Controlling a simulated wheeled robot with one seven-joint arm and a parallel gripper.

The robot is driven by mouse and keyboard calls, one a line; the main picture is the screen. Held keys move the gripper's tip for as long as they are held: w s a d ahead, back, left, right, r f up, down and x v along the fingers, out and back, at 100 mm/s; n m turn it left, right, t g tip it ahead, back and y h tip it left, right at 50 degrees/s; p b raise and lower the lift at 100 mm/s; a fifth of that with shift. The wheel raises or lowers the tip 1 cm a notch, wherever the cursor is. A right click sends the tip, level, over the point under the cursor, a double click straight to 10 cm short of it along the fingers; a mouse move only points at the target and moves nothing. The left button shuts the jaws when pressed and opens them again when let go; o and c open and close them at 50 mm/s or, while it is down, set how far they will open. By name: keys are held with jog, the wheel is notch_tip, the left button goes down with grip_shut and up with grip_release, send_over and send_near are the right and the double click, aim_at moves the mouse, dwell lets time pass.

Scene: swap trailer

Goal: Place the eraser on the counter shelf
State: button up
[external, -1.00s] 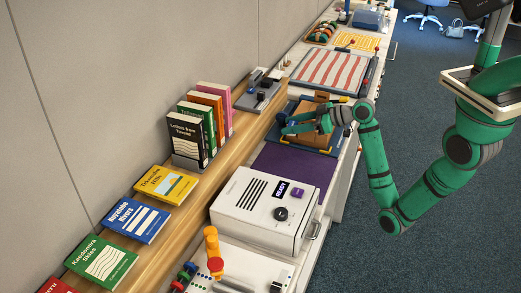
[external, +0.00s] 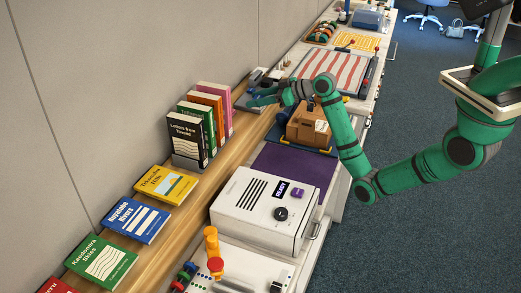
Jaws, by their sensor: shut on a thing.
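The counter shelf (external: 228,143) is the long wooden ledge along the wall. No other eraser can be picked out.
Upright books (external: 188,138) stand on the shelf left of my gripper, and flat books lie nearer. A white machine (external: 262,210) and a striped cloth pad (external: 330,72) are on the counter.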

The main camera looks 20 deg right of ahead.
send_over(245, 121)
notch_tip(245, 121, down, 7)
jog(key=shift+s, duration=0.15)
jog(key=shift+f, duration=1.35)
jog(key=shift+f, duration=0.15)
jog(key=o, duration=1.1)
jog(key=shift+c, duration=0.2)
jog(key=shift+s+d+r, duration=0.1)
jog(key=shift+r, duration=0.1)
jog(key=v, duration=1.1)
jog(key=shift+s+d+r, duration=0.2)
jog(key=shift+s+d, duration=0.05)
